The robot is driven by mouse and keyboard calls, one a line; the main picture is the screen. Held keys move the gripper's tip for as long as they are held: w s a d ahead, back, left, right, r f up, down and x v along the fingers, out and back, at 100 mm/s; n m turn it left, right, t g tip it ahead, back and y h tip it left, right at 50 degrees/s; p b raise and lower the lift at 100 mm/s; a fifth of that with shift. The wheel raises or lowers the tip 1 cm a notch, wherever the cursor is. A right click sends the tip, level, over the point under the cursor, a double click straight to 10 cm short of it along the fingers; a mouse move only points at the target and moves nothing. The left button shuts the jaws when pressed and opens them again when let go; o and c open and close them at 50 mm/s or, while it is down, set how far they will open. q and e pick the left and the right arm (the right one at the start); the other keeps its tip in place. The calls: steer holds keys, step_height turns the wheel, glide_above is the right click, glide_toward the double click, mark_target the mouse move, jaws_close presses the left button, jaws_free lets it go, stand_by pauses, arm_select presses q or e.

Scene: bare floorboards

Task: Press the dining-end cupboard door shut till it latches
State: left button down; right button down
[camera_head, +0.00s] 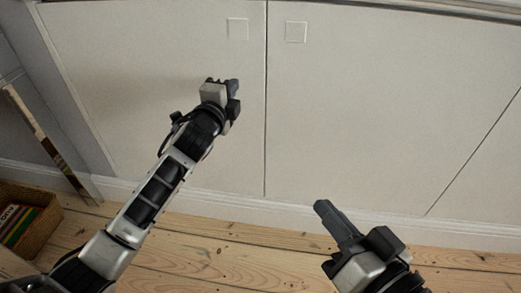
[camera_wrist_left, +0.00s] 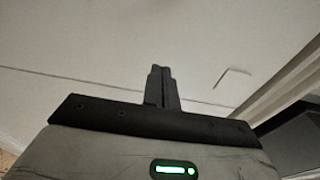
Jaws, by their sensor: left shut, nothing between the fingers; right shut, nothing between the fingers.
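Two pale cupboard doors stand side by side, a left door (camera_head: 150,60) and a right door (camera_head: 390,110), with a thin dark vertical seam between them. Each has a small square pull near the seam, a left pull (camera_head: 238,29) and a right pull (camera_head: 295,32). Both doors look about flush; I cannot tell whether either is latched. My left gripper (camera_head: 234,86) is shut and empty in front of the left door, below its pull. In the left wrist view its fingers (camera_wrist_left: 161,82) point at a pale panel (camera_wrist_left: 110,50); contact is unclear. My right gripper (camera_head: 321,208) is shut and empty, low before the right door.
A wicker basket (camera_head: 42,225) with books or folders stands on the floorboards at the lower left. A pale skirting (camera_head: 240,205) runs below the doors. A counter edge (camera_head: 420,8) runs along the top. Bare floorboards (camera_head: 230,255) lie between my arms.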

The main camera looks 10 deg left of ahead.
arm_select(q)
steer(key=s+a+p, duration=0.1)
steer(key=s+p, duration=0.2)
steer(key=s, duration=0.7)
steer(key=shift+s+a+p, duration=0.35)
steer(key=shift+a+p, duration=0.05)
steer(key=shift+r, duration=0.15)
stand_by(0.4)
